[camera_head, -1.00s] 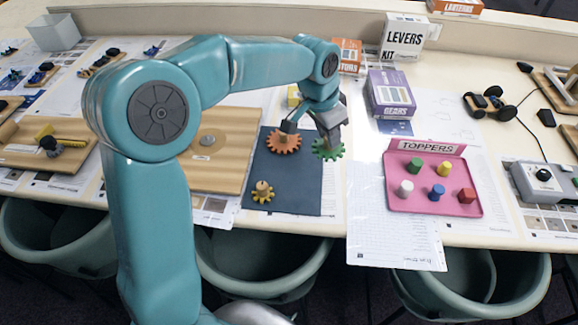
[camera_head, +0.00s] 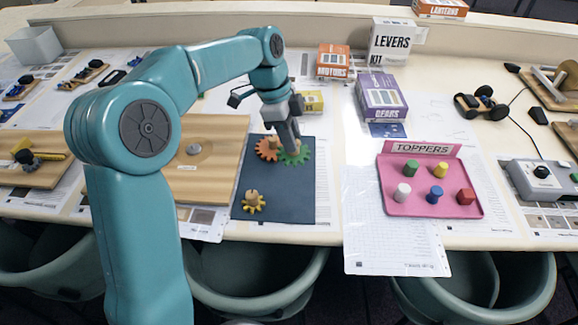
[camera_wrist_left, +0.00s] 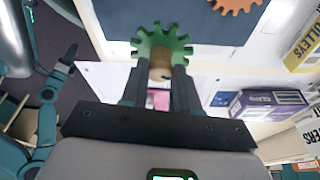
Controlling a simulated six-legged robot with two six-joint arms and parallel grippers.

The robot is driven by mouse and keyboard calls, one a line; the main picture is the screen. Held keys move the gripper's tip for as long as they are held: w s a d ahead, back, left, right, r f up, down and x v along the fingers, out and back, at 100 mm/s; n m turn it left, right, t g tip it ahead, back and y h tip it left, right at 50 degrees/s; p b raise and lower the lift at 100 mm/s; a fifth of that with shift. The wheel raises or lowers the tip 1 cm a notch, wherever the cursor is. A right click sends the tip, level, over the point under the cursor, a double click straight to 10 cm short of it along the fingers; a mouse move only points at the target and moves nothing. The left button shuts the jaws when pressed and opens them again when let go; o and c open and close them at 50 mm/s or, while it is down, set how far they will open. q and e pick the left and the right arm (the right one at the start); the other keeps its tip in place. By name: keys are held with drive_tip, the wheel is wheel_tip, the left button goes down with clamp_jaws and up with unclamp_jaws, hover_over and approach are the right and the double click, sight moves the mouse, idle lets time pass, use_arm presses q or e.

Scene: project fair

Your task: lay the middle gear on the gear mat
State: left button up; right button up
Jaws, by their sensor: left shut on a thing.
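My left gripper (camera_head: 289,148) is shut on the green gear (camera_head: 299,158), the middle one in size. The wrist view shows the fingers on the tan hub (camera_wrist_left: 161,62) of the green gear (camera_wrist_left: 160,40). The green gear overlaps the right back part of the dark blue gear mat (camera_head: 285,190); I cannot tell whether it touches it. The orange gear (camera_head: 264,149) is at the back of the mat, just left of the green gear and partly hidden. The small yellow gear (camera_head: 246,205) lies near the mat's front left. My right gripper is not in view.
A wooden board (camera_head: 215,165) lies left of the mat. A yellow box (camera_head: 312,101) and the purple gears box (camera_head: 383,98) stand behind it. A pink toppers tray (camera_head: 440,207) with colored pegs is to the right. The mat's front right is bare.

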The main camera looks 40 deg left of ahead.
use_arm(q)
wheel_tip(320, 180, down, 5)
drive_tip(key=shift+s+a+r, duration=0.1)
wheel_tip(320, 180, down, 5)
drive_tip(key=shift+r, duration=0.1)
drive_tip(key=o, duration=1)
drive_tip(key=shift+o, duration=0.2)
